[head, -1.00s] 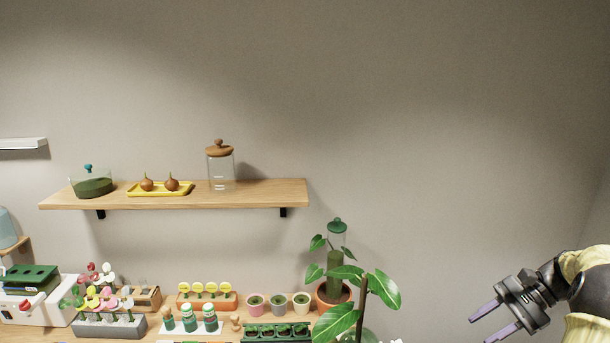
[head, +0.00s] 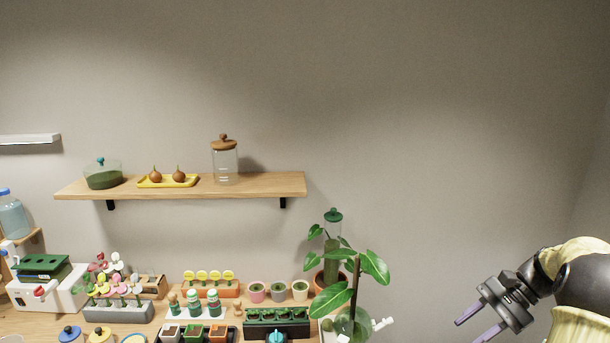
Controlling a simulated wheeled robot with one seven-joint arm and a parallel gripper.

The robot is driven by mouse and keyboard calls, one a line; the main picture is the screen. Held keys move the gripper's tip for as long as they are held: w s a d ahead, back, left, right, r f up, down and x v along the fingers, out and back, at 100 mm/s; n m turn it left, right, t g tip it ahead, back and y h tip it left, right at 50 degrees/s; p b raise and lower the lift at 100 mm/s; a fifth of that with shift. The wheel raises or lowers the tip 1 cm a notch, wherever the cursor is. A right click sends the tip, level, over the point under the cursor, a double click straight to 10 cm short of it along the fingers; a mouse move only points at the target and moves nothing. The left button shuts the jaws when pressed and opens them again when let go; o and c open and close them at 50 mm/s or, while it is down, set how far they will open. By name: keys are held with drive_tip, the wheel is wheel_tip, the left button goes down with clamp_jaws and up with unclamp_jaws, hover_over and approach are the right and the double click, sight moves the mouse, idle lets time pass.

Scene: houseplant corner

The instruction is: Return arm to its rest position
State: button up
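My gripper (head: 478,324) is at the lower right of the head view. Its two purple fingers point down and to the left, with a clear gap between them. Nothing is between the fingers. The arm behind it, with pale yellow and black parts, comes in from the right edge. The gripper is in front of the bare wall, to the right of the leafy plant (head: 350,290), and does not appear to touch anything.
A wooden shelf (head: 250,190) holds a lidded glass jar (head: 225,165), a yellow tray (head: 145,184) with two bulbs and a glass dish (head: 103,178). The worktop below is crowded with small pots (head: 278,292), an orange planter (head: 212,290) and a grey flower holder (head: 118,313). The right wall area is free.

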drive_tip(key=s+a+f+n+t+h, duration=0.1)
drive_tip(key=s+a+n+h, duration=0.3)
drive_tip(key=a, duration=0.7)
drive_tip(key=s+a+f+n+t+h, duration=0.2)
drive_tip(key=s+a+f+n+h, duration=0.2)
drive_tip(key=s+a+n, duration=0.3)
drive_tip(key=a+n+h, duration=0.1)
drive_tip(key=a+n, duration=0.1)
drive_tip(key=a, duration=0.3)
drive_tip(key=shift+a, duration=0.3)
drive_tip(key=shift+a, duration=0.1)
